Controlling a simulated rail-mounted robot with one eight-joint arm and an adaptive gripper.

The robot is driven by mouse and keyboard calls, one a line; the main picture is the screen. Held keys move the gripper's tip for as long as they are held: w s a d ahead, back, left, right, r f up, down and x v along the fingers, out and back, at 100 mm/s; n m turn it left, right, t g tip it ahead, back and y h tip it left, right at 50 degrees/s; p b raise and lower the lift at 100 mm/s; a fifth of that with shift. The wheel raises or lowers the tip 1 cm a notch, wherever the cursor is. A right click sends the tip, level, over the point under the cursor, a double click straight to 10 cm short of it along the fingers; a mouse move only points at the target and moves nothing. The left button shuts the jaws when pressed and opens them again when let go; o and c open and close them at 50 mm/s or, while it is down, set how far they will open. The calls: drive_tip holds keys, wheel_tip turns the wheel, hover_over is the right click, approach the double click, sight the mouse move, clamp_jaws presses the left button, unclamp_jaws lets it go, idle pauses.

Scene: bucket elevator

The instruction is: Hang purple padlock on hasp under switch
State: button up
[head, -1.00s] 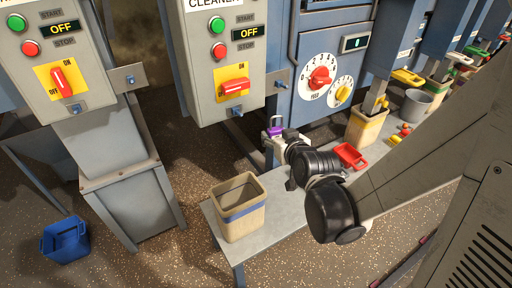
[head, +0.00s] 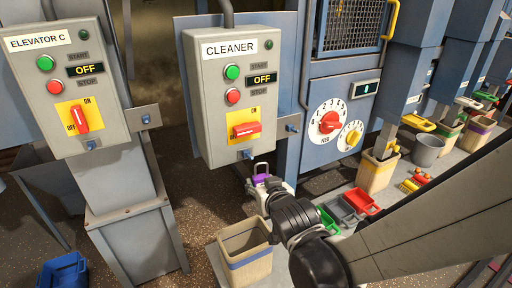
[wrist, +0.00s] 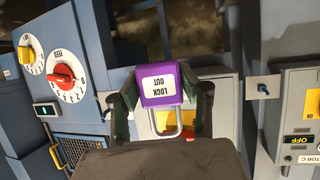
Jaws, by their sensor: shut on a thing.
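The purple padlock (wrist: 160,85) has a white label reading LOCK OUT, upside down in the wrist view, and a metal shackle. My gripper (wrist: 163,97) is shut on its body; the purple also shows in the head view (head: 260,179). The CLEANER box (head: 213,120) has a red switch (head: 247,129) lying level on a yellow plate. A small blue hasp (head: 247,154) is under that switch; my gripper is below and slightly right of it in the picture, apart from it. The ELEVATOR C box (head: 50,115) has a tilted red switch (head: 79,119) and another blue hasp (head: 91,145) below.
A blue dial panel (head: 318,152) stands right of the CLEANER box. A bracket (head: 286,128) juts from that box's right side.

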drive_tip(key=shift+w+a, duration=0.35)
drive_tip(key=shift+w, duration=0.4)
drive_tip(key=shift+w+a, duration=0.3)
drive_tip(key=shift+w, duration=0.4)
drive_tip(key=shift+w+a, duration=0.1)
drive_tip(key=shift+w, duration=0.1)
drive_tip(key=shift+w+a+r+b, duration=0.1)
drive_tip(key=shift+w+a+b, duration=0.2)
drive_tip(key=shift+w, duration=0.45)
drive_tip(key=shift+w+a+b, duration=0.1)
drive_tip(key=shift+w+a, duration=0.3)
drive_tip(key=shift+w, duration=0.35)
drive_tip(key=shift+f+b, duration=0.8)
drive_tip(key=shift+f, duration=0.05)
drive_tip(key=o, duration=1.3)
drive_tip(key=shift+s, duration=0.1)
